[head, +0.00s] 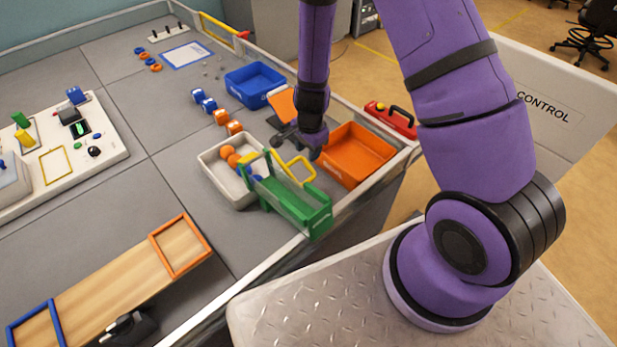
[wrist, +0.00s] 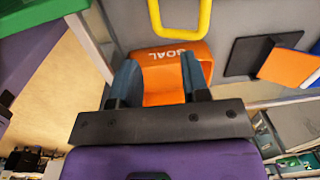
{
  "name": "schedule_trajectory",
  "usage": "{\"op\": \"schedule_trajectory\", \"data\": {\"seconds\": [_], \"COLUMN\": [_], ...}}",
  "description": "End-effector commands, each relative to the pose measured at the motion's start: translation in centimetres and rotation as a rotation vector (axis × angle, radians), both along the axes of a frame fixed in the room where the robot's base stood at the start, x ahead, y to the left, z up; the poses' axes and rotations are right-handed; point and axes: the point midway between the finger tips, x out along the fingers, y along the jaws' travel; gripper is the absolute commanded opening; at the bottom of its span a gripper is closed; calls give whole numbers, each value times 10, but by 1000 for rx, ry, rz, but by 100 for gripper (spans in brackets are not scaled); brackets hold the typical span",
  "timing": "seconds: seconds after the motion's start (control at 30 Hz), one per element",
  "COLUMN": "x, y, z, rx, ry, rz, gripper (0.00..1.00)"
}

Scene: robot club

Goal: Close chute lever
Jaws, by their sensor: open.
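The green chute (head: 300,205) stands near the table's front-right edge, its upper end by the white tray. A yellow loop-shaped lever (head: 302,167) sticks up from its side. In the wrist view the lever (wrist: 204,25) hangs at the top, beyond the fingertips. My gripper's jaws (wrist: 158,72) are open with nothing held between them. Part of the green chute (wrist: 30,30) shows at upper left. The chute's inside is partly hidden.
An orange bin (head: 350,172) marked GOAL in the wrist view stands right of the chute. The white tray (head: 212,172) holds orange balls. A blue bin (head: 268,79) and an orange panel (head: 281,103) stand behind my gripper. Bare table lies left of the tray.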

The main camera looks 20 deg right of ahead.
Motion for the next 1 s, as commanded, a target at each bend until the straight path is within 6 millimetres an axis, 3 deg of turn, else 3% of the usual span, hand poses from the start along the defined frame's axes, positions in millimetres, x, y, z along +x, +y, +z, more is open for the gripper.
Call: {"op": "schedule_trajectory", "data": {"seconds": [0.1, 0.37, 0.8, 1.0], "x": [-3, -4, -2, -1], "y": [-2, -3, -2, -2], "z": [-17, -35, -100, -120], "rx": [-14, -19, -18, -18], "ry": [14, 19, 20, 18], "rz": [-30, -43, -41, -40], "gripper": [42, 42, 42, 42]}}
